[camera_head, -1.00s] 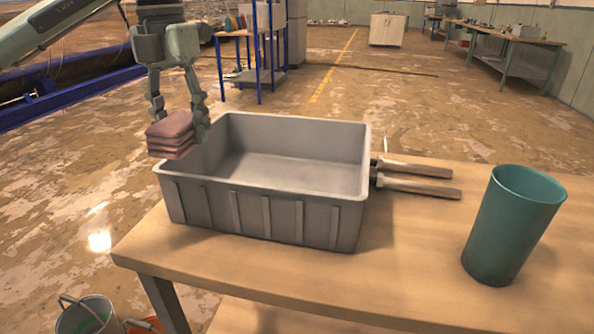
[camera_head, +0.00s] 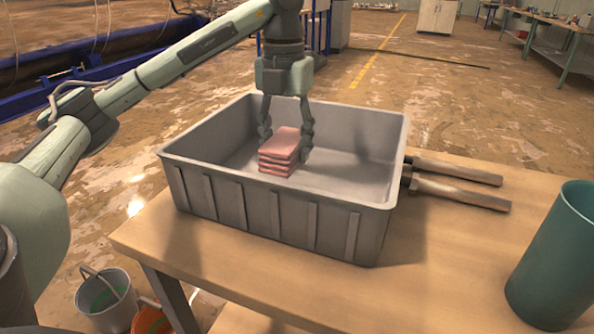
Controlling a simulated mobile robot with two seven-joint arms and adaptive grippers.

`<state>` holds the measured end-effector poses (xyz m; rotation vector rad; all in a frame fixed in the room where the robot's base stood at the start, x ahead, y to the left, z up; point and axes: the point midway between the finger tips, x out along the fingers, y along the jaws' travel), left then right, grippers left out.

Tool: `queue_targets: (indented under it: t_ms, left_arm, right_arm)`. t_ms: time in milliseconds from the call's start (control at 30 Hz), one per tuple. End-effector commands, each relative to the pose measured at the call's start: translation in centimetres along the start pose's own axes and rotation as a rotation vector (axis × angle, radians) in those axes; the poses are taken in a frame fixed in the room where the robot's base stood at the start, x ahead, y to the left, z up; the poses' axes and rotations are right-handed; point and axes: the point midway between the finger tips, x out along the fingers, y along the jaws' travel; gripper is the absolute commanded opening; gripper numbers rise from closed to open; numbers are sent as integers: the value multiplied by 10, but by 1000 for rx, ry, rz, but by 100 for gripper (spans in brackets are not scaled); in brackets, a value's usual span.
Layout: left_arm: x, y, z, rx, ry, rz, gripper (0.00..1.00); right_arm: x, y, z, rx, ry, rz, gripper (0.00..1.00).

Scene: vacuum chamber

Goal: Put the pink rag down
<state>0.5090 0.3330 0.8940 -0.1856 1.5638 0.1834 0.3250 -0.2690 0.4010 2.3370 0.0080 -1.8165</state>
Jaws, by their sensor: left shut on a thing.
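The pink rag (camera_head: 279,150) is a folded, layered stack. My left gripper (camera_head: 285,148) points down and is shut on it, one finger on each side. The rag is within the walls of the grey bin (camera_head: 270,205), towards its left-middle part. The bin's front wall does not hide the rag, and I cannot tell whether the rag touches the bin floor. My right gripper is not in view.
The bin stands on a wooden table (camera_head: 447,240). Two metal-handled tools (camera_head: 460,190) lie right of it. A teal cup (camera_head: 556,260) stands at the right edge. A bucket (camera_head: 108,300) and an orange one (camera_head: 152,318) are on the floor at the lower left.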

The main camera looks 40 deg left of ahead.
Motion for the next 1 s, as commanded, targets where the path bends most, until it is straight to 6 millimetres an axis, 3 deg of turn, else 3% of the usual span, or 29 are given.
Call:
queue_targets:
  t_ms: [167, 533, 900, 933, 1000]
  left_arm:
    - [11, -16, 8, 0, 0, 0, 24]
    - [50, -17, 8, -1, 2, 2, 24]
    - [54, -17, 9, -1, -1, 1, 24]
    - [54, -17, 9, -1, -1, 1, 52]
    - [54, -17, 9, -1, -1, 1, 61]
  right_arm:
    - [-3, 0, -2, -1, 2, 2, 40]
    - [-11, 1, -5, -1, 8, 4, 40]
    - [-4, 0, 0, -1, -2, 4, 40]
    - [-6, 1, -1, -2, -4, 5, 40]
    - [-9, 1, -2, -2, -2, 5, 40]
